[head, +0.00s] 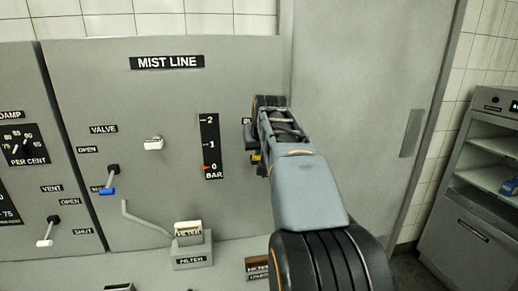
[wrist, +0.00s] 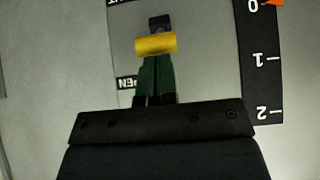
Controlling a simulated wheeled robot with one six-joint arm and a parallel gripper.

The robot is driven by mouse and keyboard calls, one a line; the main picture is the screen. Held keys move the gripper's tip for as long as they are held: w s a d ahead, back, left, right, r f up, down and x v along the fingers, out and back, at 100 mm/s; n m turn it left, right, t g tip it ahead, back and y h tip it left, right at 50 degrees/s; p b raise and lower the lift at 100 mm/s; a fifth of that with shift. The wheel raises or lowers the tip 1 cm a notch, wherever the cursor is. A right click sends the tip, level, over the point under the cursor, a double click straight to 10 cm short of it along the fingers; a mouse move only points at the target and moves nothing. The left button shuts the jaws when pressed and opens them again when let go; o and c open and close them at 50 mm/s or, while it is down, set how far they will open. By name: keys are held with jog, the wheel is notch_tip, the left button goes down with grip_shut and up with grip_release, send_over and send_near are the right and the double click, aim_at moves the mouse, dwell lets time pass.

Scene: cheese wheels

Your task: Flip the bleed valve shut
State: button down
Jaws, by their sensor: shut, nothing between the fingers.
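The bleed valve's yellow handle (wrist: 155,44) shows in the wrist view, just beyond my fingertips, with a dark block (wrist: 160,22) behind it. It lies between a partly cut-off label ending in "UT" and a partly covered label reading "PEN". My gripper (wrist: 155,64) is shut, its green fingers together and holding nothing. The tips are right by the yellow handle; I cannot tell if they touch it. In the head view my arm covers most of this valve, and only a little yellow (head: 257,158) shows beside my wrist.
The mist line panel (head: 215,95) carries a BAR gauge (head: 210,146) left of my gripper. Further left are a white knob (head: 153,143), a blue-handled valve (head: 108,190) and a white-handled valve (head: 45,243). A grey door (head: 365,100) stands right.

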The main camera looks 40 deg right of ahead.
jog(key=shift+f, duration=0.1)
jog(key=b, duration=0.2)
jog(key=shift+s+a+f+t+b, duration=0.1)
jog(key=shift+s+f+t+b, duration=0.1)
jog(key=shift+f+t+b, duration=0.15)
jog(key=shift+s+a+f+t+h+b, duration=0.15)
jog(key=shift+t+h+b, duration=0.15)
jog(key=shift+b, duration=0.5)
